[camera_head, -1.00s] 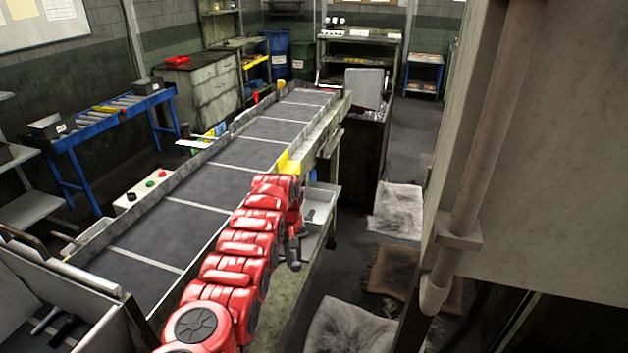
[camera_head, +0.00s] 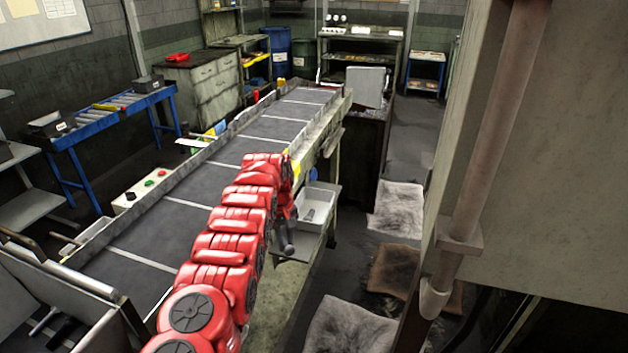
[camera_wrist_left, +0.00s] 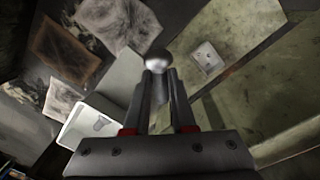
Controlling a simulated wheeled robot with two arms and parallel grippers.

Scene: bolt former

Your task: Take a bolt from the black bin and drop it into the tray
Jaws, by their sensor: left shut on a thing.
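My left gripper (camera_head: 287,243) hangs below the red arm beside the conveyor, close to the left of the white tray (camera_head: 327,197). In the left wrist view the left gripper (camera_wrist_left: 158,85) is shut on a bolt (camera_wrist_left: 157,60), whose round grey head shows beyond the fingertips. The tray (camera_wrist_left: 68,137) is to the left of the fingers there, with a grey piece (camera_wrist_left: 103,125) inside. The held bolt is apart from the tray. My right gripper is not in view.
The conveyor (camera_head: 185,215) runs along the left of my arm. A large grey machine housing with a pipe (camera_head: 490,150) blocks the right side. Dirty mats (camera_head: 398,210) lie on the floor. A blue roller stand (camera_head: 110,115) is at the far left.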

